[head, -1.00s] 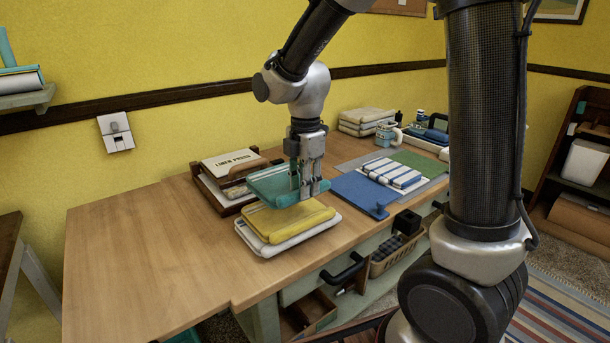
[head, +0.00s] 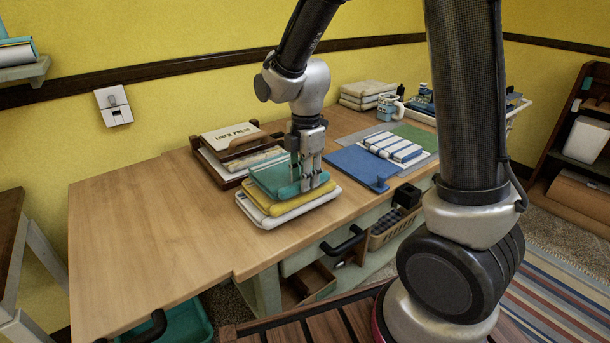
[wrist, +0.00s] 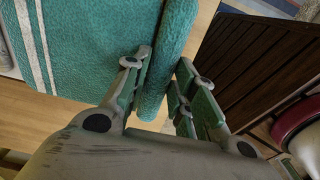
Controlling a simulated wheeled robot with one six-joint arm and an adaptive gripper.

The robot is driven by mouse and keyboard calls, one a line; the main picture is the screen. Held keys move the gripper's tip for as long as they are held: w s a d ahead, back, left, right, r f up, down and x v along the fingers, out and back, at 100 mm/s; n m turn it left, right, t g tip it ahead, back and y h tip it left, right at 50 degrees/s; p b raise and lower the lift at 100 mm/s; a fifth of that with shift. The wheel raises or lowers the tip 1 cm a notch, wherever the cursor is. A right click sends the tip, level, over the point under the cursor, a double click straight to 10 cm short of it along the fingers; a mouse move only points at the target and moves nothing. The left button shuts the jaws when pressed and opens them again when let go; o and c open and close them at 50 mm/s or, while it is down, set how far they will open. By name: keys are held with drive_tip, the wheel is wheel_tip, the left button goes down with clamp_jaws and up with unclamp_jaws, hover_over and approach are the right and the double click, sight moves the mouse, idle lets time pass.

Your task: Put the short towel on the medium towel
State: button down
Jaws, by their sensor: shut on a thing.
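A teal folded towel (head: 270,178), which I take as the short towel, is at my gripper (head: 307,186). In the wrist view the fingers (wrist: 160,85) are shut on its folded edge, and white stripes cross the towel (wrist: 90,45) at the left. Below it lies a yellow folded towel (head: 298,206), apparently the medium one, on a larger white towel (head: 262,219). The teal towel is level, over the left and back part of the yellow one. It looks down on it or very close; I cannot tell which.
A wooden linen press (head: 232,140) stands just behind the stack. A blue board (head: 350,165) and a blue-and-white striped cloth (head: 392,147) lie to the right. Folded beige towels (head: 367,92) are at the back. The table's left part (head: 140,230) is bare.

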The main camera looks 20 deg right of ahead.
drive_tip(key=shift+f, duration=0.45)
drive_tip(key=c, duration=1.1)
unclamp_jaws()
wheel_tip(320, 180, up, 12)
drive_tip(key=s+d+r+m+t, duration=0.1)
drive_tip(key=s+d+r+m, duration=0.1)
drive_tip(key=s+d+m, duration=0.3)
drive_tip(key=s+d+r+m+t, duration=0.2)
drive_tip(key=s+d+m, duration=0.3)
drive_tip(key=s+m, duration=0.2)
drive_tip(key=s+d+r+m+t, duration=0.1)
drive_tip(key=s+d+r+m, duration=0.1)
drive_tip(key=s+d+m, duration=0.2)
drive_tip(key=shift+s+d+r+m, duration=0.15)
drive_tip(key=shift+s+m, duration=0.35)
drive_tip(key=shift+m, duration=0.45)
drive_tip(key=shift+s+d+f+m, duration=0.1)
drive_tip(key=shift+s+m, duration=0.4)
drive_tip(key=shift+m, duration=0.4)
drive_tip(key=shift+s+d+r+m, duration=0.15)
drive_tip(key=shift+s+m, duration=0.35)
drive_tip(key=shift+m, duration=0.45)
